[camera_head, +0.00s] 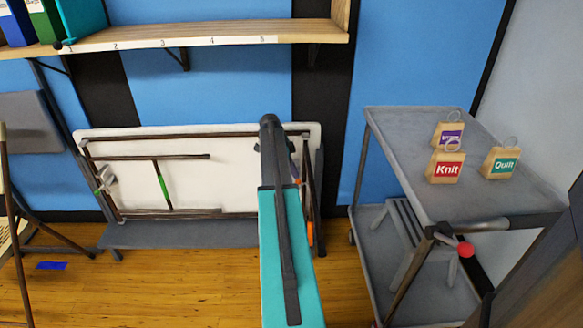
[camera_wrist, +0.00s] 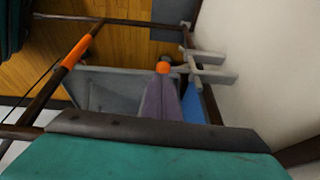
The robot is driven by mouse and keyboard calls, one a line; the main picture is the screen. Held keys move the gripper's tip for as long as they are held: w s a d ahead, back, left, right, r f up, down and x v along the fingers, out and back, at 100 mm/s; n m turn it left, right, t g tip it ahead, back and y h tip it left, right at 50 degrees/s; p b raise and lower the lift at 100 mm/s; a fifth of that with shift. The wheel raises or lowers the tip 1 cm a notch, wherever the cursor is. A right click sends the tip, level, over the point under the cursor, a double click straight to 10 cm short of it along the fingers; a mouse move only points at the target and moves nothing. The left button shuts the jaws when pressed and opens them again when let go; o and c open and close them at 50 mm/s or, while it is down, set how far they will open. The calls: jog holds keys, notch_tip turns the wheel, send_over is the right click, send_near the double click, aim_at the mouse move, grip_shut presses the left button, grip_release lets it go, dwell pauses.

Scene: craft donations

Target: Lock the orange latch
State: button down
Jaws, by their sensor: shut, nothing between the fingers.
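The orange latch (camera_wrist: 80,50) shows in the wrist view as a sleeve around a thin brown leg at upper left. In the head view a small orange patch (camera_head: 310,232) shows just right of my arm, beside the folded white table (camera_head: 225,180). I cannot tell whether the latch is locked. My gripper (camera_wrist: 155,126), teal with a dark edge, fills the bottom of the wrist view. It is shut and empty, and appears apart from the latch. In the head view my own arm hides it.
Green sleeves (camera_head: 163,190) mark the table's other leg. A grey cart (camera_head: 400,160) with tagged boxes stands at right. A wooden shelf (camera_head: 215,36) hangs above.

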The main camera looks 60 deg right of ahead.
aim_at(296, 182)
jog(key=shift+d+f, duration=0.25)
jog(key=shift+f, duration=0.55)
jog(key=shift+f+b, duration=0.4)
jog(key=shift+f, duration=1.6)
jog(key=shift+a+r, duration=0.1)
jog(key=shift+a+r+p, duration=0.1)
jog(key=shift+r+p, duration=0.3)
jog(key=shift+r, duration=0.1)
jog(key=s+p+v, duration=0.1)
jog(key=p+v, duration=0.1)
jog(key=v, duration=1.1)
jog(key=shift+r, duration=0.15)
jog(key=shift+w, duration=0.1)
